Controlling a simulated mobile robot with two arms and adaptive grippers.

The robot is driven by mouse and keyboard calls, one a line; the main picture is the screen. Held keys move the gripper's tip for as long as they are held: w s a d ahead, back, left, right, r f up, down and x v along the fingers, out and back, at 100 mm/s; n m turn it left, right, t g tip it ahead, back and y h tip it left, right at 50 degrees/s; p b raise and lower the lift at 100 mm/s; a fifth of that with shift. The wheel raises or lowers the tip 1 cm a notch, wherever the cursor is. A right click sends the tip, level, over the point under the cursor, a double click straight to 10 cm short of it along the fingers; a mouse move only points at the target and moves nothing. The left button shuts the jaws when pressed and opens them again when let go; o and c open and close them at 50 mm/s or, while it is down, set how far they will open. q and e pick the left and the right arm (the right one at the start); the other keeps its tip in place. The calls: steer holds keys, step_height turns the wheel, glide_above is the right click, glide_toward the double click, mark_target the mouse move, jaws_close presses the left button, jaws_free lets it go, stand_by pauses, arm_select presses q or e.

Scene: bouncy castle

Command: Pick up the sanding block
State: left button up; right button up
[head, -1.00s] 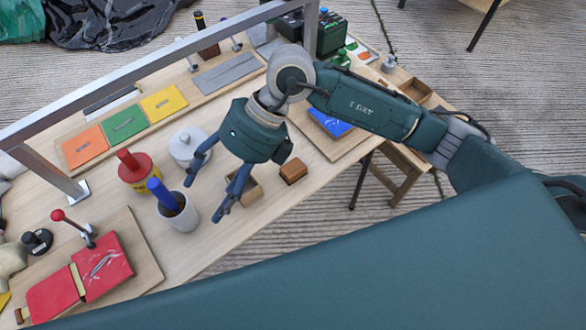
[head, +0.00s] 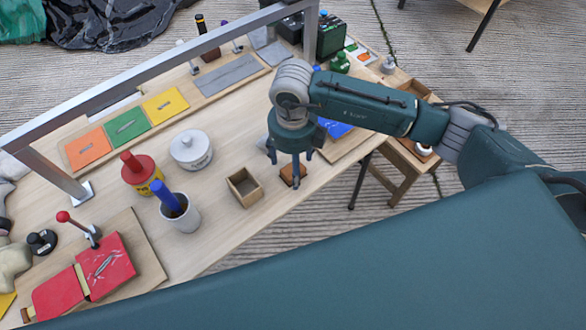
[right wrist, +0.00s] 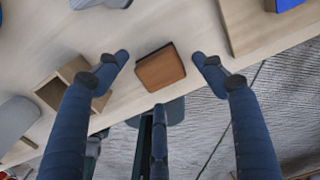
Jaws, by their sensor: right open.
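The sanding block (head: 292,176) is a small brown block lying on the wooden table near its front edge. In the head view my right gripper (head: 290,180) points down over it and partly hides it. In the right wrist view the sanding block (right wrist: 160,68) shows orange-brown with a darker side, between and slightly beyond the two blue fingertips. My right gripper (right wrist: 163,62) is open there, with a gap on both sides of the block and nothing held. My left gripper is not in view.
A small open wooden box (head: 245,188) stands just left of the block and also shows near the left finger in the wrist view (right wrist: 72,82). A grey cup (head: 181,214) and lidded white pot (head: 191,150) stand farther left. A board with a blue piece (head: 336,128) lies right.

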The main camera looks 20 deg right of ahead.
steer(key=shift+f, duration=1.35)
steer(key=c, duration=1.4)
step_height(320, 180, up, 20)
steer(key=shift+b, duration=1.05)
